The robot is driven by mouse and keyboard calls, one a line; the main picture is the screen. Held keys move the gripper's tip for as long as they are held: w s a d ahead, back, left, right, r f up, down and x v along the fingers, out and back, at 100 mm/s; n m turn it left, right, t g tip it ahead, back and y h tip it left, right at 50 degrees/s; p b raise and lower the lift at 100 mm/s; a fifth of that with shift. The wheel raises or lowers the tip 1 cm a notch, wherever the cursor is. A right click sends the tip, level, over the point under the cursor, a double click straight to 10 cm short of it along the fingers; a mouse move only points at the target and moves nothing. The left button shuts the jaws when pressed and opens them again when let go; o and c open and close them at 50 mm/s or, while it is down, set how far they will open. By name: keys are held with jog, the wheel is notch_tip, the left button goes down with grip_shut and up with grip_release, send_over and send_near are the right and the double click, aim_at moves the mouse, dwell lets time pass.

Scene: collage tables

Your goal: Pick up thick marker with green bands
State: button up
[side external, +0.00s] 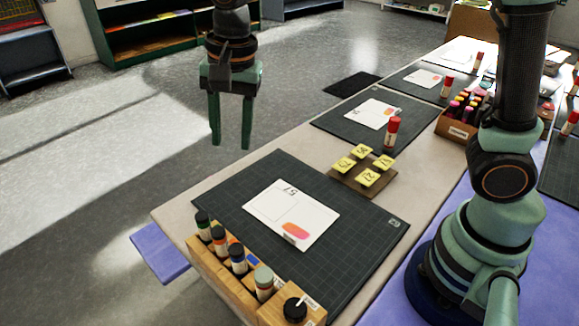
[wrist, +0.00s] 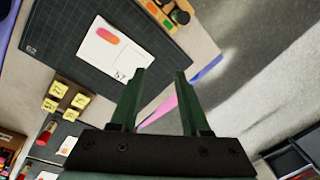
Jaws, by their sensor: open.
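A thick marker with a dark green top (side external: 203,224) stands upright at the far left end of the wooden holder; it looks like the green-banded one, though its bands are too small to read clearly. In the wrist view its dark cap (wrist: 181,17) shows near the top edge, beside a green patch on the holder. My gripper (side external: 231,143) is open and empty, high above the floor beyond the table's left edge. In the wrist view its fingers (wrist: 160,75) are spread with nothing between them.
The wooden holder (side external: 282,320) also carries orange-banded, blue-banded and pale-topped markers (side external: 264,283). A dark cutting mat (side external: 340,262) with a white card (side external: 310,215) lies beside it. A brown board with yellow notes (side external: 368,179) and a red marker (side external: 391,133) stand farther back.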

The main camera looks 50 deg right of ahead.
aim_at(205, 226)
jog(key=a+f+m, duration=0.1)
jog(key=a, duration=0.1)
jog(key=a+f+m+g, duration=0.1)
jog(key=a+f, duration=0.1)
jog(key=a, duration=0.1)
jog(key=a+f+m, duration=0.1)
jog(key=a+f, duration=0.1)
jog(key=shift+w+a+h, duration=0.3)
jog(key=shift+w, duration=0.05)
jog(key=shift+a+f+m, duration=0.2)
jog(key=shift+m, duration=0.2)
notch_tip(205, 226, down, 12)
jog(key=shift+w+a+r, duration=0.1)
grip_shut()
